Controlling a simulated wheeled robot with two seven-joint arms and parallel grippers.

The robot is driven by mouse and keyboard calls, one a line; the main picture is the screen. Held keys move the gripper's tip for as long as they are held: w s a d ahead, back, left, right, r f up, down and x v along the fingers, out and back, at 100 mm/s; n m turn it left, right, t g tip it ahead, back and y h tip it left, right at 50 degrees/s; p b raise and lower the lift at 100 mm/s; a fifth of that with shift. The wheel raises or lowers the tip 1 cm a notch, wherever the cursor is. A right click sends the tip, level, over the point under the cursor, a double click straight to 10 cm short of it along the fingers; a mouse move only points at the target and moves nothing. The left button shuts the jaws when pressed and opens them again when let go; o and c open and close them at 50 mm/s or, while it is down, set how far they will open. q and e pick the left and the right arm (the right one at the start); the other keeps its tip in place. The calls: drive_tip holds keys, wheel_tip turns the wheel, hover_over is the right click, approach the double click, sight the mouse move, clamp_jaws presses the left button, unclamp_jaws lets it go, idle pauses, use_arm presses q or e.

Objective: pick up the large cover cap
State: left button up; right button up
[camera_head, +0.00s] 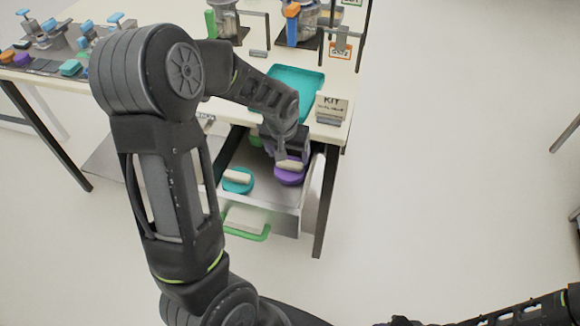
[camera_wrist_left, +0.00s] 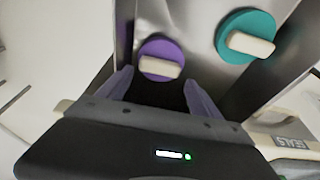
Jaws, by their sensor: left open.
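Two round caps with pale bar handles lie in the open drawer (camera_head: 262,205). The purple cap (camera_head: 289,177) is at the right in the head view, and it shows in the left wrist view (camera_wrist_left: 172,76). The teal cap (camera_head: 238,184) is left of it, and at the upper right in the left wrist view (camera_wrist_left: 232,52). The teal one looks slightly wider there. My left gripper (camera_wrist_left: 158,80) is open, its fingers pointing toward the purple cap's handle; contact is not clear. Its arm partly hides the drawer. My right arm only enters at the bottom right; its jaws are unclear.
The drawer has a green handle (camera_head: 248,232) and raised side walls. Above it, the table carries a teal tray (camera_head: 296,80) and a KIT sign (camera_head: 331,108). A green item (camera_head: 256,141) sits deeper in the drawer, partly hidden. The floor at right is clear.

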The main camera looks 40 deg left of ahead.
sight(290, 163)
use_arm(q)
drive_tip(key=x, duration=0.5)
drive_tip(key=shift+f+p, duration=0.15)
drive_tip(key=shift+p, duration=0.2)
drive_tip(key=shift+c, duration=0.3)
drive_tip(key=c, duration=1)
drive_tip(key=shift+r, duration=0.65)
drive_tip(key=s, duration=0.1)
drive_tip(key=s+a+b, duration=0.1)
drive_tip(key=s, duration=0.1)
drive_tip(key=shift+s+a+f+b, duration=0.1)
drive_tip(key=shift+s+a+b, duration=0.2)
drive_tip(key=shift+a, duration=0.05)
wheel_tip(290, 163, up, 14)
